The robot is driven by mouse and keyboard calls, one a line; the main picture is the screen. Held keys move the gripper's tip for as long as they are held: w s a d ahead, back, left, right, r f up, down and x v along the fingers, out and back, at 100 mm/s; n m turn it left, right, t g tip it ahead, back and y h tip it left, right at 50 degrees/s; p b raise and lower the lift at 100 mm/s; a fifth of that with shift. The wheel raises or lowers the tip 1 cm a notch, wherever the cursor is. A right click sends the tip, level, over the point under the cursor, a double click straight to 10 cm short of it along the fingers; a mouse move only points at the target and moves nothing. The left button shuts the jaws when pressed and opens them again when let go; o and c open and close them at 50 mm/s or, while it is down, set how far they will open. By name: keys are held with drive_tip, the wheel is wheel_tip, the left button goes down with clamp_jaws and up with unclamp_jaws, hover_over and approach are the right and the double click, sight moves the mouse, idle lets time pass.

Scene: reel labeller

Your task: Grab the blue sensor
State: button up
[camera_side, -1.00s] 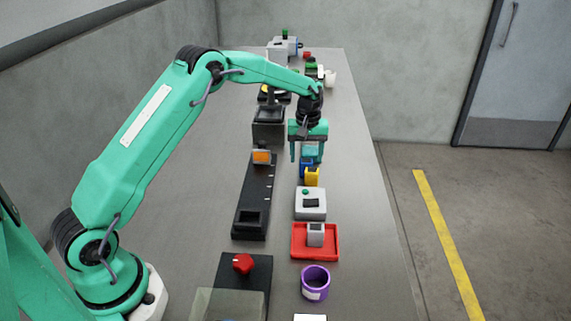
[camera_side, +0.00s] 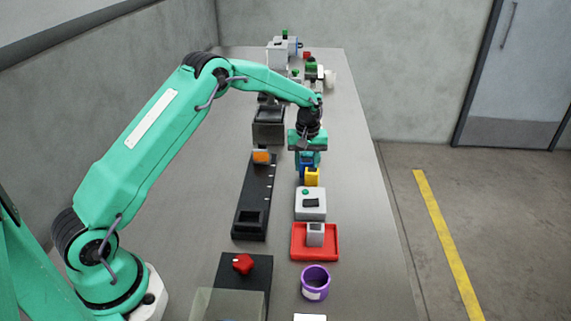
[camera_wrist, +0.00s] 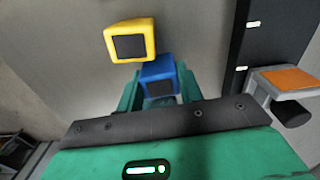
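The blue sensor (camera_wrist: 160,74) is a small blue block with a dark face, seen between my gripper's two green fingers in the wrist view. In the side view the blue sensor (camera_side: 307,157) shows just behind the yellow block, partly hidden by my gripper (camera_side: 307,160). My gripper (camera_wrist: 159,90) is lowered over it with one finger on each side. The fingers look open around the sensor; whether either one touches it is hard to see.
A yellow sensor (camera_wrist: 130,41) stands very close to the blue one, on the side toward the side camera (camera_side: 312,177). A black rail (camera_side: 257,195) with an orange-topped part (camera_side: 261,156) lies to the left. A grey button box (camera_side: 310,204) and red tray (camera_side: 297,254) stand nearer.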

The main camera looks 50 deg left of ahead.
sight(306, 160)
drive_tip(key=c, duration=0.4)
drive_tip(key=shift+r, duration=0.1)
drive_tip(key=shift+r, duration=4.95)
